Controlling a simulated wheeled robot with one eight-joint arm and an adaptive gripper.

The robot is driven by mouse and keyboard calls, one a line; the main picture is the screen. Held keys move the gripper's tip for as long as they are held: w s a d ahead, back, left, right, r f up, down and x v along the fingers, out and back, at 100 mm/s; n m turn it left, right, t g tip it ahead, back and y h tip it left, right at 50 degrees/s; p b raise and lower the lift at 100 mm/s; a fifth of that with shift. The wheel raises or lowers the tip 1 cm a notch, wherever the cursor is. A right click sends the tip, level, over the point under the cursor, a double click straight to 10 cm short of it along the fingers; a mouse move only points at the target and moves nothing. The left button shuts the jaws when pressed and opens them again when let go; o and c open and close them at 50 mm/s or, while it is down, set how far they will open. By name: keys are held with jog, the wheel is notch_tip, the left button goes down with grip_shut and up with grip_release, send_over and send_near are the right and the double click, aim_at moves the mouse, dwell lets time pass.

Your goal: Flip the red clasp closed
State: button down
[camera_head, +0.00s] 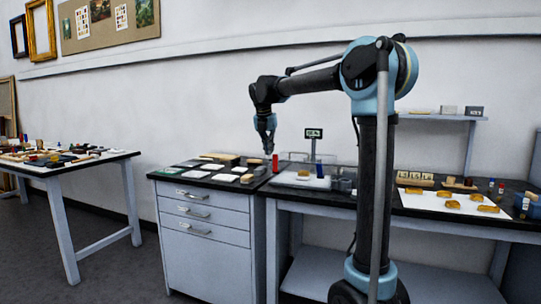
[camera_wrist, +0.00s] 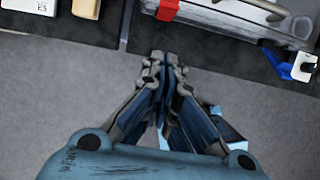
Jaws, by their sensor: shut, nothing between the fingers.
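A small red piece that looks like the red clasp (camera_wrist: 167,9) shows at the top edge of the wrist view, on the near left edge of a pale clear-sided case (camera_wrist: 232,12). The picture cuts it off, so I cannot tell its angle. In the head view a small upright red thing (camera_head: 275,163) stands by the case (camera_head: 300,180); it may be the same clasp. My gripper (camera_wrist: 161,58) is shut and empty, apart from the red piece and over the floor in front of the table edge. In the head view my gripper (camera_head: 268,148) points down above the drawer cabinet's right side.
The drawer cabinet (camera_head: 205,235) carries several flat cards and blocks. A small sign (camera_head: 313,134) and a blue upright piece (camera_head: 320,169) stand near the case. A white sheet (camera_head: 450,203) with yellow pieces lies right of my arm. A side table (camera_head: 95,165) stands left.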

jog(key=v, duration=0.7)
jog(key=shift+a+r, duration=0.2)
jog(key=shift+r, duration=0.25)
jog(key=shift+w+d, duration=0.1)
jog(key=shift+w, duration=0.05)
jog(key=s+d+f+m+g, duration=0.1)
jog(key=s+d+f+m, duration=0.7)
jog(key=s+d, duration=0.2)
jog(key=s+d+f+m, duration=0.7)
jog(key=s+d+m, duration=0.2)
jog(key=s, duration=0.1)
jog(key=s+d+f+m, duration=0.3)
jog(key=s+f+m, duration=0.4)
jog(key=s+f, duration=0.2)
jog(key=s+d+f+m+y, duration=0.1)
jog(key=s+d+f+m, duration=0.3)
jog(key=s+f+m, duration=0.4)
notch_tip(320, 180, down, 6)
jog(key=shift+s+r, duration=0.15)
jog(key=shift+s, duration=0.55)
